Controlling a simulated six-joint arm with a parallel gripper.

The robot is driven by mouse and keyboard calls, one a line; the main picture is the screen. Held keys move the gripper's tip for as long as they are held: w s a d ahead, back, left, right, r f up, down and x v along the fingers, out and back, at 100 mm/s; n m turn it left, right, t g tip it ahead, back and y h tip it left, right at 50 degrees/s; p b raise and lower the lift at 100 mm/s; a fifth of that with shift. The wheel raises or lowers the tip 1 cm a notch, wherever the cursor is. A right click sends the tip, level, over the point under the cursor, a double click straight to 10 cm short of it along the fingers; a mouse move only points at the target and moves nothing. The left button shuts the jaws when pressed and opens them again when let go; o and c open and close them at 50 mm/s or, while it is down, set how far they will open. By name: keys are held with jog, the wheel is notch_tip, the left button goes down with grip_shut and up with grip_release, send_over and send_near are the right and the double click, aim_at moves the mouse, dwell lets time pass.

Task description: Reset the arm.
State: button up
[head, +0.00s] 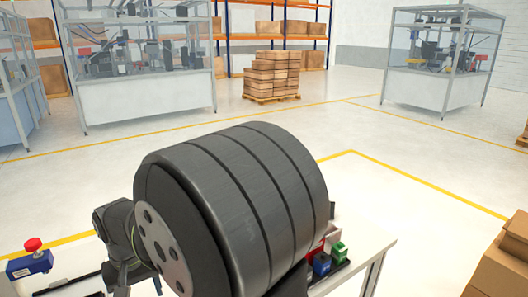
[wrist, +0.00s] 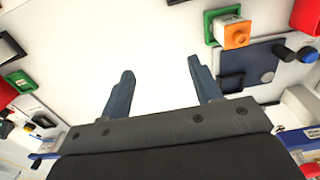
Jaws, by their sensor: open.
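My gripper (wrist: 162,92) shows in the wrist view with its two blue-grey fingers spread well apart. It is open, and nothing is between the fingers. It points at a white table top (wrist: 150,45), with bare surface between and beyond the fingertips. In the head view a large dark ribbed cylinder (head: 250,190), which seems to be part of my arm, fills the middle and hides much of the table. My gripper cannot be made out in that view.
A green and orange block (wrist: 232,32) and a dark blue plate (wrist: 250,68) lie right of the fingers. A green frame (wrist: 18,82) lies left. In the head view, a red button box (head: 30,262) is at lower left and cardboard boxes (head: 503,262) at lower right.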

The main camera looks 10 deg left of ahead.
jog(key=w+a, duration=0.8)
jog(key=a, duration=0.4)
jog(key=s+a+f, duration=0.2)
jog(key=a, duration=0.1)
jog(key=s+a+f, duration=0.2)
jog(key=s+a, duration=0.1)
jog(key=s+a+f, duration=0.2)
jog(key=a+f, duration=0.1)
jog(key=shift+s+f, duration=0.1)
jog(key=shift+s, duration=0.05)
jog(key=shift+d+f, duration=0.15)
jog(key=shift+f, duration=0.6)
jog(key=shift+o, duration=0.2)
jog(key=o, duration=0.9)
jog(key=s+d+r+n+t+y, duration=0.1)
jog(key=s+r+n+t, duration=0.3)
jog(key=s+r+n, duration=1.1)
jog(key=w+f+n, duration=0.1)
jog(key=w+f, duration=0.1)
jog(key=f, duration=0.2)
jog(key=w+f, duration=0.2)
jog(key=f, duration=0.1)
jog(key=w+a+f+n, duration=0.1)
jog(key=w+f, duration=0.1)
jog(key=f, duration=0.2)
jog(key=shift+f+n, duration=0.3)
jog(key=shift+f, duration=0.05)
